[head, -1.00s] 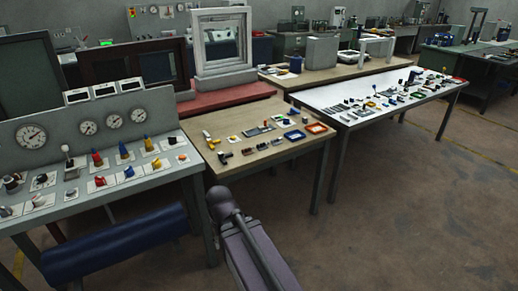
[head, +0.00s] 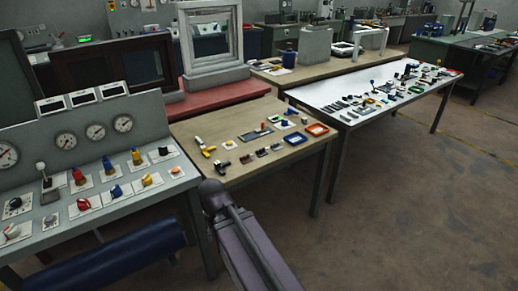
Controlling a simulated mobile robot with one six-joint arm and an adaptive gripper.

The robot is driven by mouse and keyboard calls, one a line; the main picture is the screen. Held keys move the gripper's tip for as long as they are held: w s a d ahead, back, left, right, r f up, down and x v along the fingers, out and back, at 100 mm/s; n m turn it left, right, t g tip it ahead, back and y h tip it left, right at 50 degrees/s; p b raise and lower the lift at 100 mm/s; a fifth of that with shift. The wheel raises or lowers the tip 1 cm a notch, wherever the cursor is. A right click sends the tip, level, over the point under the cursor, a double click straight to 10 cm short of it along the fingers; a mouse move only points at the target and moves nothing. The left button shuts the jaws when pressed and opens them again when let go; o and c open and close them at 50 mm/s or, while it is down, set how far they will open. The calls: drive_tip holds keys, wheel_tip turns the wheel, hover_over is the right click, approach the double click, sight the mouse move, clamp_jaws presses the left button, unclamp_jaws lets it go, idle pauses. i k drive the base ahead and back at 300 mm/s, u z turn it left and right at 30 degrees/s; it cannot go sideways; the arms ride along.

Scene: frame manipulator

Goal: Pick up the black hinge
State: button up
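Small dark parts (head: 262,152) lie in a row on the wooden table (head: 240,178) in the middle. The black hinge may be among these, but they are too small to tell apart. More small dark parts lie on the white table (head: 338,117) to the right, also too small to identify. My purple-grey arm link reaches up from the bottom, in front of the wooden table. My gripper's fingers do not show.
A grey control panel (head: 97,95) with gauges and knobs stands at the left, with a blue cylinder (head: 110,262) below its front. Orange (head: 317,129) and blue (head: 295,137) trays lie on the wooden table. Open floor (head: 420,220) is at the right.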

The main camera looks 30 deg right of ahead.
sight(260, 151)
drive_tip(key=i, duration=1)
drive_tip(key=u, duration=0.05)
